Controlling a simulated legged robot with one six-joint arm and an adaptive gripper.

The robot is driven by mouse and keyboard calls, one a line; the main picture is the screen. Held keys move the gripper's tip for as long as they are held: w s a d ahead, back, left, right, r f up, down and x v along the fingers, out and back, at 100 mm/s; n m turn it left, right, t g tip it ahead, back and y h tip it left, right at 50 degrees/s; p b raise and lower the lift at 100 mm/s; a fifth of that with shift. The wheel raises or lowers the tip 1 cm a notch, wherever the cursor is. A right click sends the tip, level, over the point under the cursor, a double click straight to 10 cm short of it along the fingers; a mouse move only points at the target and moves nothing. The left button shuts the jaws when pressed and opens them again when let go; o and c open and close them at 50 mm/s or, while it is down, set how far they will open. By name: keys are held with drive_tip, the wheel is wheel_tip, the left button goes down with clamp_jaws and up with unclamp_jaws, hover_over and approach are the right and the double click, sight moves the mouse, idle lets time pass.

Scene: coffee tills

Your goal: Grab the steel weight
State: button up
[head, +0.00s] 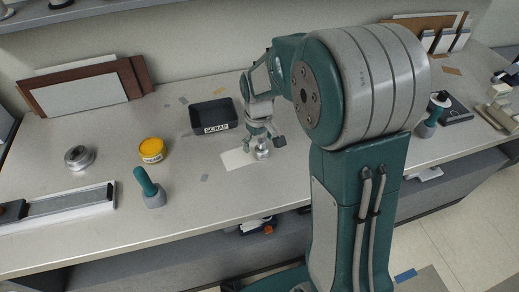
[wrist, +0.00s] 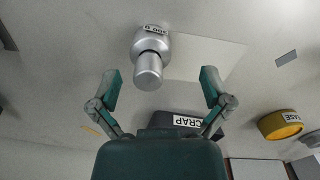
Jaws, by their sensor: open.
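The steel weight (head: 262,150) stands on the counter beside a white sheet, below my gripper in the head view. In the wrist view the weight (wrist: 148,62) is a shiny silver cylinder with a narrower knob and a small label. My gripper (head: 262,138) is over it with its fingers apart. In the wrist view the two fingertips of my gripper (wrist: 157,85) are spread on either side of the weight's knob, with clear gaps. Nothing is held.
A black scrap bin (head: 213,116) stands close behind my gripper. A yellow tin (head: 152,150), a green-handled tool (head: 150,188) and a round metal piece (head: 79,158) are to the left. The white sheet (head: 238,160) lies flat. Bare counter lies between these things.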

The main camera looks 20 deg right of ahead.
sight(262, 148)
wheel_tip(262, 148, down, 3)
drive_tip(key=shift+d+r, duration=0.15)
drive_tip(key=shift+r, duration=0.05)
drive_tip(key=shift+d+f, duration=0.25)
drive_tip(key=shift+d, duration=0.45)
drive_tip(key=shift+a, duration=0.15)
drive_tip(key=c, duration=0.7)
drive_tip(key=shift+a, duration=0.4)
clamp_jaws()
drive_tip(key=shift+d, duration=0.15)
